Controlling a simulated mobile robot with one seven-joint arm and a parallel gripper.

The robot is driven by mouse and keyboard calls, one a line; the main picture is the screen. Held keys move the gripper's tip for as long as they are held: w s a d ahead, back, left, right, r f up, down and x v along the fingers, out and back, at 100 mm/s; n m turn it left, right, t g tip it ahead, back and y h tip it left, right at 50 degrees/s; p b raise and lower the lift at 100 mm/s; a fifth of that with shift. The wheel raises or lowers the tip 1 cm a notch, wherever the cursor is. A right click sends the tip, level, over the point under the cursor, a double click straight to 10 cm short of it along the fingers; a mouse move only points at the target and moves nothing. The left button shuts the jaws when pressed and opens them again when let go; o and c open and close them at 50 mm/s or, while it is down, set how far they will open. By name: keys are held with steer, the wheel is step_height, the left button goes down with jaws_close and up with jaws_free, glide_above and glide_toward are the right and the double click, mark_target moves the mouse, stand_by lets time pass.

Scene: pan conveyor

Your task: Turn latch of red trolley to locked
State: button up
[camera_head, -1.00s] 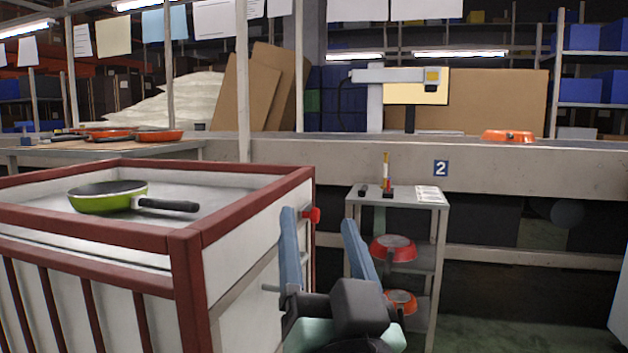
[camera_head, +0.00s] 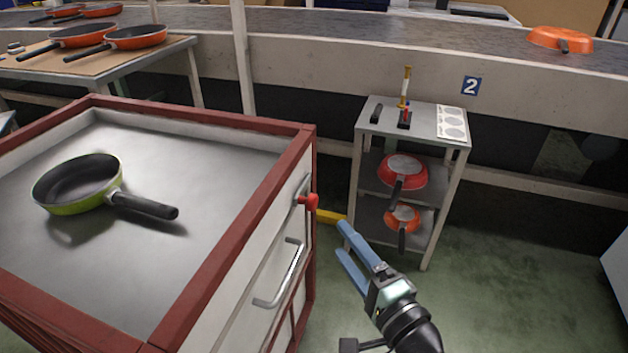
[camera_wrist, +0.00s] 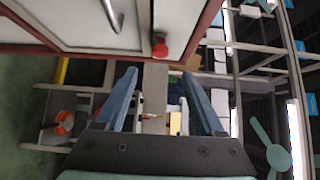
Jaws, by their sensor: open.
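The red trolley (camera_head: 200,287) stands at the left, with a red frame, white side panels and a metal top. Its latch (camera_head: 309,202) has a red knob and sits on the right side panel, near the far corner and just under the top rail. The latch knob also shows at the top middle of the wrist view (camera_wrist: 160,46). My gripper (camera_head: 343,242) has blue fingers, open and empty. It is to the right of the trolley side and lower than the latch in the head view, apart from it. Nothing lies between the fingers.
A green pan (camera_head: 80,185) lies on the trolley top. A metal handle (camera_head: 282,280) sticks out from the same side panel. A small shelf stand (camera_head: 455,150) with red pans is behind my gripper. A conveyor (camera_head: 350,60) runs across the back. Green floor at the right is clear.

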mark_target(315, 206)
steer(key=b+x, duration=0.3)
steer(key=x, duration=0.9)
steer(key=shift+w+a, duration=0.15)
jaws_close()
stand_by(1.0)
